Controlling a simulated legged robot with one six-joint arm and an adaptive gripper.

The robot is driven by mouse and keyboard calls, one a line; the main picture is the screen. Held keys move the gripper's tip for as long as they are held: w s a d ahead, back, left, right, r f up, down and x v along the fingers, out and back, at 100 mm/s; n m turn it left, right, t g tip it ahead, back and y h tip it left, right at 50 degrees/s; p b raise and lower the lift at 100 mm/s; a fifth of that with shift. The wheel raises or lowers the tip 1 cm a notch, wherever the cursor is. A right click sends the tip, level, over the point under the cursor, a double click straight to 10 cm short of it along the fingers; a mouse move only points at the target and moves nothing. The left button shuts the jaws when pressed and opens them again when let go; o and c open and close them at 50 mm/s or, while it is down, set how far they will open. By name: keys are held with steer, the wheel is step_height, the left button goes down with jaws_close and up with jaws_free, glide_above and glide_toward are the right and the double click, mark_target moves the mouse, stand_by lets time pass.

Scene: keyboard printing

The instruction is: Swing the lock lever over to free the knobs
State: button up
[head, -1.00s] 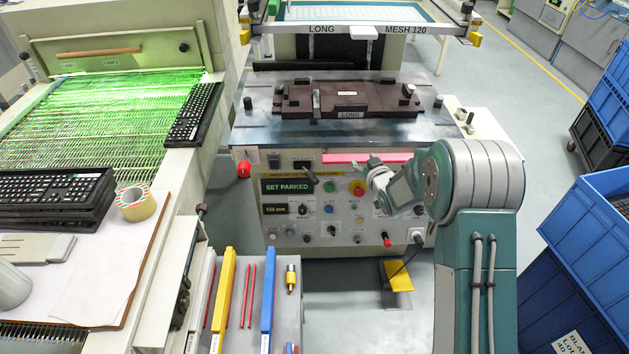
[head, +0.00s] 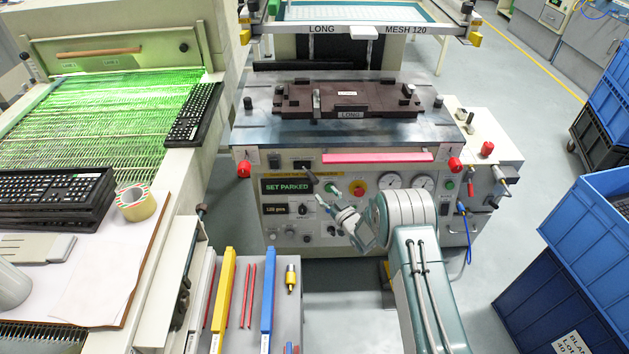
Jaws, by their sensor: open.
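A dark lever (head: 309,173) is on the upper left of the machine's front panel, below a small label plate, and slants down to the right. It looks like the lock lever, but its marking is too small to read. Red knobs sit at the panel's top corners, one at the left (head: 243,169) and one at the right (head: 455,164). My gripper (head: 327,196) is open and empty, in front of the panel, below and right of the lever in the picture. A gap shows between them. The gripper hides part of the lower panel controls.
A pink-red bar (head: 377,158) runs along the panel's top edge. A green "SET PARKED" display (head: 287,186) is left of my gripper. Pressure gauges (head: 391,181) are at the right. A grey tool cart (head: 288,315) stands below at the front.

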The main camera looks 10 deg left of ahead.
mark_target(315, 180)
steer(key=x, duration=0.7)
steer(key=shift+w+a, duration=0.2)
jaws_close()
